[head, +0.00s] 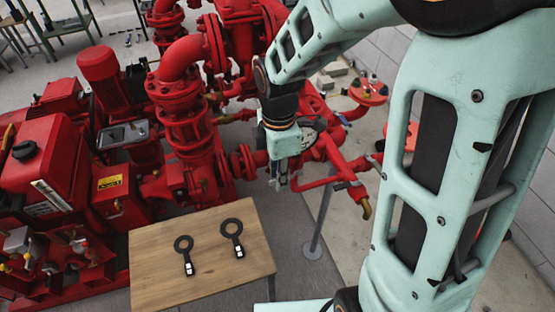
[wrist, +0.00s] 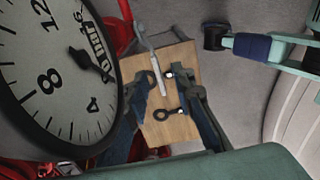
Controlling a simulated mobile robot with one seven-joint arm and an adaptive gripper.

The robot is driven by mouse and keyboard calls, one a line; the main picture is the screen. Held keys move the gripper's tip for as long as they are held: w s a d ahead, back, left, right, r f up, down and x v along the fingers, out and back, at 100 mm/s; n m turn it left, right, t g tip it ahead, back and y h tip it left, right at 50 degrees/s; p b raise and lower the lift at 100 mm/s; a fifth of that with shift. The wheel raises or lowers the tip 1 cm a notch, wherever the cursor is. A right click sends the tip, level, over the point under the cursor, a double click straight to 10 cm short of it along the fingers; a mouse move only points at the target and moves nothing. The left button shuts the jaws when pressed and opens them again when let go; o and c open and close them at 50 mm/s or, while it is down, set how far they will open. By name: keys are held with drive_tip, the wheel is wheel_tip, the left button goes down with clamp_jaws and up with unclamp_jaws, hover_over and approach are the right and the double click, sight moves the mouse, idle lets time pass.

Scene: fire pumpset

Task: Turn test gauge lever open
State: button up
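The test gauge (wrist: 58,75) fills the left of the wrist view, a large white dial with black numbers. In the head view a dark round shape beside my gripper is likely the same gauge (head: 313,130), mostly hidden. A thin light-grey lever (wrist: 155,58) runs down the wrist view right of the dial. Its lower end appears between the fingers of my gripper (wrist: 164,84); I see no clear contact. The fingers are apart. In the head view my gripper (head: 283,178) points down beside the red pipes, and the lever cannot be made out.
A wooden table (head: 160,255) stands below, with two black ring-ended tools (head: 184,252) (head: 233,234) on it. Red pump pipework (head: 190,115) crowds the left. A red branch pipe with a brass end (head: 367,208) lies right of my gripper. A grey post (head: 318,225) stands near the table.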

drive_tip(key=shift+f, duration=0.1)
drive_tip(key=shift+c, duration=0.6)
clamp_jaws()
